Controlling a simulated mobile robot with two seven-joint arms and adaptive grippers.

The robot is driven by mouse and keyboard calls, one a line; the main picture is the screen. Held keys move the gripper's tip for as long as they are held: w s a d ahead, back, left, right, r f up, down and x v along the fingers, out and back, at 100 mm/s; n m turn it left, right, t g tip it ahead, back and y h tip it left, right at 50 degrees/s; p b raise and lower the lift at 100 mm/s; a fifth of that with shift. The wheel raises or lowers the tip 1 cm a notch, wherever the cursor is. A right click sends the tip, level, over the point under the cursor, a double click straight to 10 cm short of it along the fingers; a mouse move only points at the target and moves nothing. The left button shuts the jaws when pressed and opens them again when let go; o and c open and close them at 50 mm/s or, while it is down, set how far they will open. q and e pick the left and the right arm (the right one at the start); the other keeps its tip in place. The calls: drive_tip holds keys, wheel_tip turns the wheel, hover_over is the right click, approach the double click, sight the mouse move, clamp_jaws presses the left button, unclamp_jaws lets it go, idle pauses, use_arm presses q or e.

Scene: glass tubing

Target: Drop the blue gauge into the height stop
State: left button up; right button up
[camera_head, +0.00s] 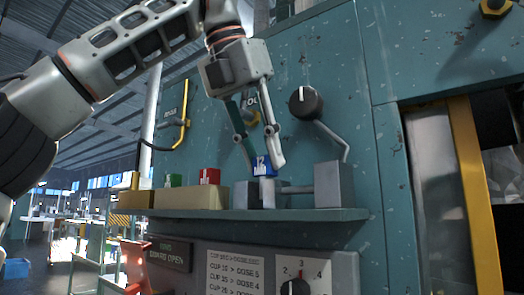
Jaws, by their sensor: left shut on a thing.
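The blue gauge (262,166) is a small blue block with a white mark. My left gripper (265,165) comes down from the upper left and is shut on it. The gauge is upright, just above the grey metal height stop (267,194) on the shelf. Whether its lower edge is in the stop or just over it I cannot tell. My right gripper is not in view.
A teal shelf (300,215) runs along the machine front. A tan holder (190,198) with a red block (210,176) and a green block (174,180) stands left of the stop. A larger grey block (333,185) stands right of it, below a black knob (305,102).

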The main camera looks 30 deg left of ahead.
use_arm(q)
drive_tip(key=shift+f, duration=0.35)
drive_tip(key=o, duration=1.2)
drive_tip(key=shift+r, duration=0.2)
drive_tip(key=v, duration=0.7)
drive_tip(key=shift+s+r, duration=0.1)
drive_tip(key=shift+r, duration=0.05)
